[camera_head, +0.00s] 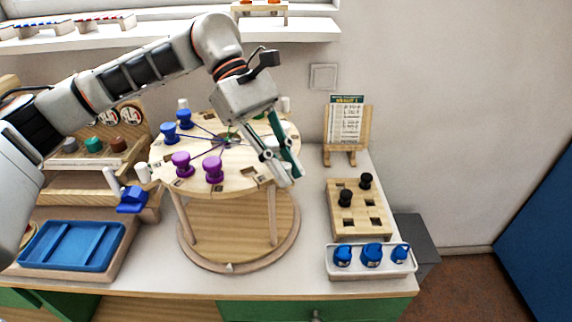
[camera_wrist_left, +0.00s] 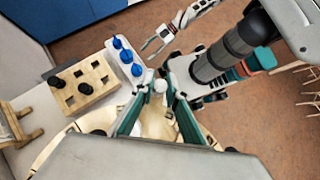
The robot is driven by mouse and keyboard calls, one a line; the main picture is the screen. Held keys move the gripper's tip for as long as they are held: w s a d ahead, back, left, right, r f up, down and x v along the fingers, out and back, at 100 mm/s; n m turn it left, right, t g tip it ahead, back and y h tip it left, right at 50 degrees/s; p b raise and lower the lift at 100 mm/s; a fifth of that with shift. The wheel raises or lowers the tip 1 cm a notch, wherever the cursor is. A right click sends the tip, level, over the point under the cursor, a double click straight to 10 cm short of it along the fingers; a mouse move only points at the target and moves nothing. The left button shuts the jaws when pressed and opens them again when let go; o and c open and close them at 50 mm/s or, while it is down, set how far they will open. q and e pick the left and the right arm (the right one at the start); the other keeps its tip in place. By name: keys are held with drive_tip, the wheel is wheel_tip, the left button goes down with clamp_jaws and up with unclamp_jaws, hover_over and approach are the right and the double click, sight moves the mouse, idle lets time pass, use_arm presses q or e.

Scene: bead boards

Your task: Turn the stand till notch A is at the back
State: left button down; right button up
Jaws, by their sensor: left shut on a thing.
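The stand is a round wooden disc (camera_head: 222,180) on posts above a round base (camera_head: 190,247), which has a small pale marker (camera_head: 229,267) at its front. Two purple spools (camera_head: 213,169) sit on the disc's front left and two blue ones (camera_head: 169,132) at its back left. Dark lines run from them to the centre. Notches show in the rim; I cannot read their letters. My left gripper (camera_head: 288,172) is at the disc's right front rim, shut on a white knob (camera_wrist_left: 160,86).
A block with black pegs (camera_head: 358,215) and a white tray (camera_head: 340,272) of blue bottles stand right. A card easel (camera_head: 345,135) is behind. A blue tray (camera_head: 70,247) and a rack of coloured pieces (camera_head: 93,145) stand left, close to the disc.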

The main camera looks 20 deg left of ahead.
use_arm(q)
drive_tip(key=c, duration=2)
unclamp_jaws()
drive_tip(key=v, duration=1.2)
drive_tip(key=shift+s+f, duration=0.1)
drive_tip(key=shift+s, duration=0.05)
